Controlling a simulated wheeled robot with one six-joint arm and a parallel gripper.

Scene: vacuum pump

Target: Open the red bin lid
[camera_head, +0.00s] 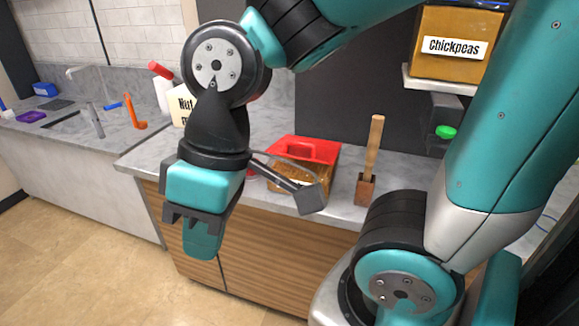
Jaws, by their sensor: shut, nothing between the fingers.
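The red bin lid (303,150) lies flat on top of a brown bin (320,183) on the counter, and it looks closed. It has a raised handle-like part on top. My gripper (204,240) is teal and dark grey, hanging in front of the counter, left of the bin and apart from the lid. It is shut and appears empty. A dark bracket and block on my wrist hide part of the bin's front.
A wooden-handled tool (374,150) stands right of the bin. A labelled cream box (184,106) is behind my wrist. A chickpeas box (455,45) sits on a shelf at upper right.

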